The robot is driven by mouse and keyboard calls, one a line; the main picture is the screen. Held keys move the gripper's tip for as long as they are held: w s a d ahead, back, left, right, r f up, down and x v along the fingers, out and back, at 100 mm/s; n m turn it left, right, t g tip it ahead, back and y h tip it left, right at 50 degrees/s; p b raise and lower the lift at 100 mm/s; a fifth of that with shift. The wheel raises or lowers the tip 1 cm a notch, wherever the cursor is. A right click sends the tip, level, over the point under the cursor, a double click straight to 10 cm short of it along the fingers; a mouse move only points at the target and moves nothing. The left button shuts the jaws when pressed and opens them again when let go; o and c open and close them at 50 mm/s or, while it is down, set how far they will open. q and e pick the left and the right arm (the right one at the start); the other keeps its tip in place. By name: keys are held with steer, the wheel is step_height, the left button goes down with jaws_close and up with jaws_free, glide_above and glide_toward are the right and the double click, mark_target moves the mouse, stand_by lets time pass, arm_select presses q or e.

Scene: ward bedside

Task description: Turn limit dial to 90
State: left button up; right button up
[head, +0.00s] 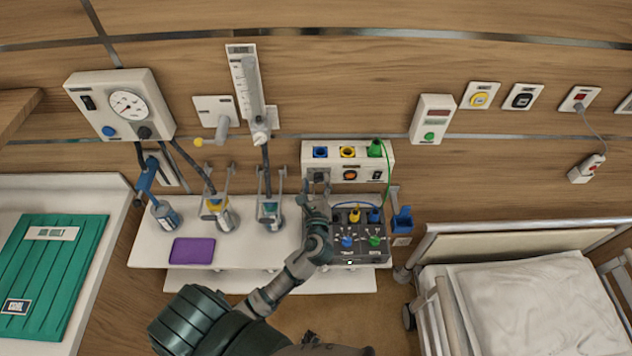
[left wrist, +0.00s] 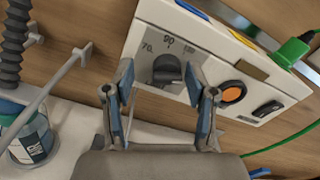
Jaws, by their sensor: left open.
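The limit dial (left wrist: 167,70) is a dark knob on a grey plate on the white wall panel (left wrist: 228,62). I cannot tell exactly which mark the knob points at. In the head view the panel (head: 386,163) is on the wall, with the dial (head: 320,175) at its lower left, partly hidden by my gripper. My left gripper (head: 317,190) is just in front of it. In the left wrist view my gripper (left wrist: 158,82) is open, its fingers either side of the dial; no contact is clear.
The panel also bears an orange button (left wrist: 233,91), a black switch (left wrist: 268,108) and a green plug (head: 376,149) with a cable. A grey box with coloured connectors (head: 361,243) stands on the shelf below. Jars and a purple pad (head: 192,251) are to the left.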

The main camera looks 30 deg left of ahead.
arm_select(q)
steer(key=shift+d, duration=0.1)
steer(key=shift+d+r, duration=0.1)
steer(key=shift+d, duration=0.25)
steer(key=shift+d+r, duration=0.1)
steer(key=shift+d, duration=0.05)
jaws_close()
steer(key=shift+a, duration=0.25)
arm_select(e)
steer(key=shift+s+d, duration=0.25)
steer(key=shift+d, duration=0.35)
